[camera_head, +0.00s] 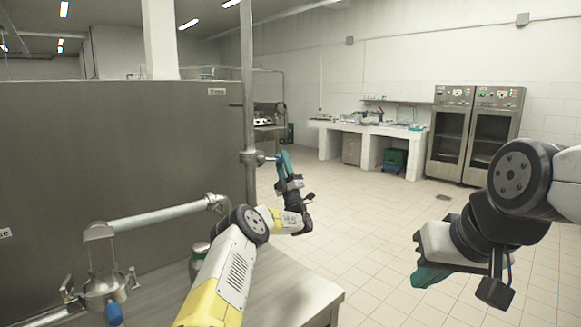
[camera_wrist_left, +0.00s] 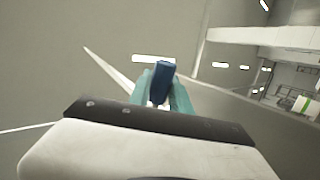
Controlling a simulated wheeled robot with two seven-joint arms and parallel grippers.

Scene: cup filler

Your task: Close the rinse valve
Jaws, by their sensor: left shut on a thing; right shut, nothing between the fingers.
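My left gripper (camera_head: 284,160) is raised beside a vertical pipe, next to a metal valve (camera_head: 252,158) mounted on it. In the left wrist view, its teal fingers are shut on a blue handle (camera_wrist_left: 160,83), which stands up between them. In the head view the fingers mostly hide this handle. I cannot read a label saying which valve is the rinse valve. My right gripper (camera_head: 432,277) is shut and empty, hanging at the right above the floor, away from the valve.
A large steel panel (camera_head: 110,150) fills the left. A pipe assembly with a blue handle (camera_head: 114,314) is at lower left. Steel cabinets (camera_head: 470,135) stand far back; the tiled floor between is clear.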

